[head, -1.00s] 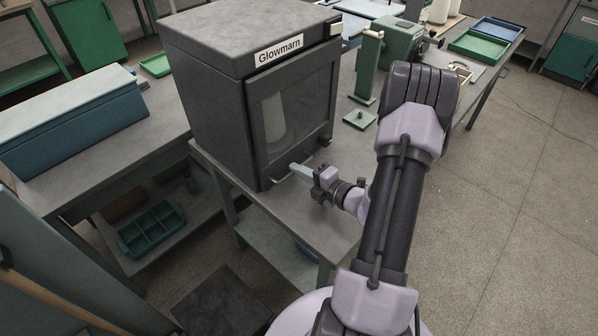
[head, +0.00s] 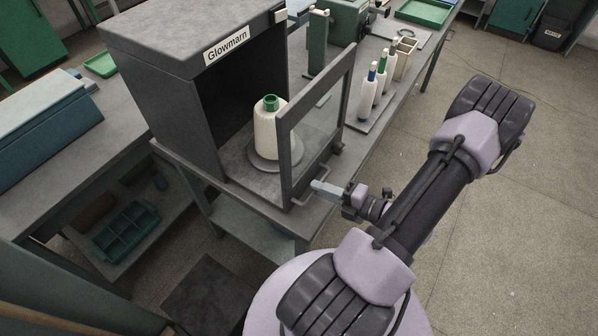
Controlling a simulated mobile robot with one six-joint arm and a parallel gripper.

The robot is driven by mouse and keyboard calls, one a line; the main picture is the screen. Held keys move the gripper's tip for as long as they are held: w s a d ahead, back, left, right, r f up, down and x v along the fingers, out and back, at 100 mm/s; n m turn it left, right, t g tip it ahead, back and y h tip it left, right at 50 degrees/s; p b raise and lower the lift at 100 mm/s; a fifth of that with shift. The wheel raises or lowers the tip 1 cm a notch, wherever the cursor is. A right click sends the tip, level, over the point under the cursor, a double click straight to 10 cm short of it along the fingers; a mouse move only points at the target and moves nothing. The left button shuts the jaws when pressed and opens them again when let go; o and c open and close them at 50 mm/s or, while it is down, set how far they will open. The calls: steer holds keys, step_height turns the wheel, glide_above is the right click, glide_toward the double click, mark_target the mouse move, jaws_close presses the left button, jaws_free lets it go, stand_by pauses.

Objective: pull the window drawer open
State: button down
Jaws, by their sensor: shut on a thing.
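The dark grey cabinet labelled Glowmarn (head: 160,50) stands on the bench. Its window drawer (head: 288,135), a framed clear front panel with a floor behind it, stands out from the cabinet body, leaving a wide gap. A cream yarn cone with a green top (head: 270,130) stands upright on a round grey base on the drawer floor, partly seen through the window. My gripper (head: 318,186) is at the lower front of the window frame, shut on the drawer's bar handle (head: 304,200). The fingertips cover part of the handle.
Several white bottle-like items with coloured tops (head: 374,78) stand on a tray right of the drawer. A dark knob sits at the window's lower right. The floor to the right is clear.

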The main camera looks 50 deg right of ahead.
steer(key=f+p+v, duration=0.1)
steer(key=v, duration=0.5)
steer(key=shift+s, duration=0.4)
steer(key=shift+f, duration=0.1)
steer(key=c, duration=1.5)
jaws_free()
steer(key=shift+d, duration=0.1)
steer(key=p+v, duration=0.3)
steer(key=v, duration=1.4)
steer(key=shift+s+p, duration=0.25)
steer(key=shift+p, duration=0.1)
